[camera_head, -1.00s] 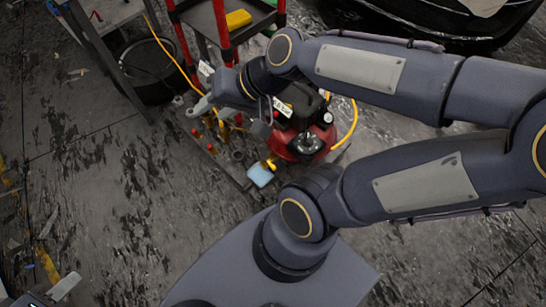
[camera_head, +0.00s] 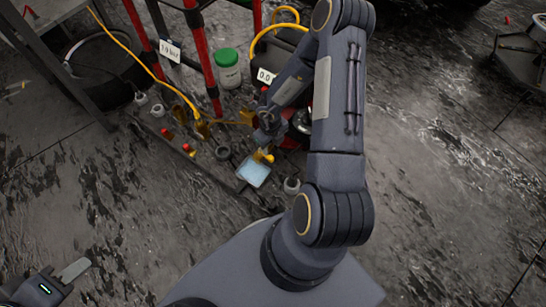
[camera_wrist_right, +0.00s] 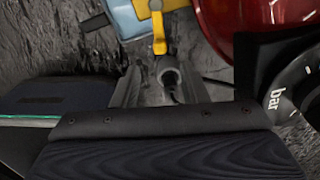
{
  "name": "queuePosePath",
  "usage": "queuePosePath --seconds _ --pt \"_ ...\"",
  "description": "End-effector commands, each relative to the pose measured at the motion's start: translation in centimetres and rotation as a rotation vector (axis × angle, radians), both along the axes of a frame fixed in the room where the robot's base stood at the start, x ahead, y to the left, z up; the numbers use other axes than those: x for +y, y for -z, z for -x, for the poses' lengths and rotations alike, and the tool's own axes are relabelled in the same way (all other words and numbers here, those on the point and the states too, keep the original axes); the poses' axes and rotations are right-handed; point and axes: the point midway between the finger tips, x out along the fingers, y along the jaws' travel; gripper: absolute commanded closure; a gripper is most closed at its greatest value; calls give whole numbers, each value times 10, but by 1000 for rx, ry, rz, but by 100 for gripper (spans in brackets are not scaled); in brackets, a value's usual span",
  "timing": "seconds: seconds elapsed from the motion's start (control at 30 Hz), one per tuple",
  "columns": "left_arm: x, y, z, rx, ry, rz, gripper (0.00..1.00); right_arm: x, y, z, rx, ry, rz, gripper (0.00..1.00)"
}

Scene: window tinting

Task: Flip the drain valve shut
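The drain valve's yellow lever (camera_head: 264,156) shows low on the red compressor (camera_head: 289,142), just above a light blue tray (camera_head: 253,174). In the right wrist view the yellow lever (camera_wrist_right: 159,32) is just beyond the fingertips, with the blue tray (camera_wrist_right: 122,18) behind it. My right gripper (camera_head: 265,138) points down at the valve; in its wrist view the fingers (camera_wrist_right: 160,80) are apart, with a grey round fitting (camera_wrist_right: 169,76) between them. My arm hides most of the compressor. My left gripper (camera_head: 68,276) is far off at the lower left, partly out of frame.
A red-legged cart (camera_head: 205,60) stands behind, with a green-lidded jar (camera_head: 228,70) nearby. A yellow hose (camera_head: 150,68) runs to several small fittings (camera_head: 190,148) left of the valve. A dark gauge (camera_wrist_right: 300,85) is close on the right in the wrist view. Floor at left is clear.

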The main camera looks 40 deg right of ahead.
Motion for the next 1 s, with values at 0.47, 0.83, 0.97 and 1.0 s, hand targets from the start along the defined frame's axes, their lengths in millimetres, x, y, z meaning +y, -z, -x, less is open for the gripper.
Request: queuePosePath --seconds 0.47,0.83,0.97,1.0 --pt "0 42 0 0 0 0 64 0 68 -1 -4 -6 1 60" --pt "0 43 0 0 0 0 64 0 72 -1 -5 -6 2 64" --pt "0 43 0 0 0 0 64 0 72 -1 -5 -6 1 81" --pt "0 43 0 0 0 0 64 0 72 -1 -5 -6 1 86"
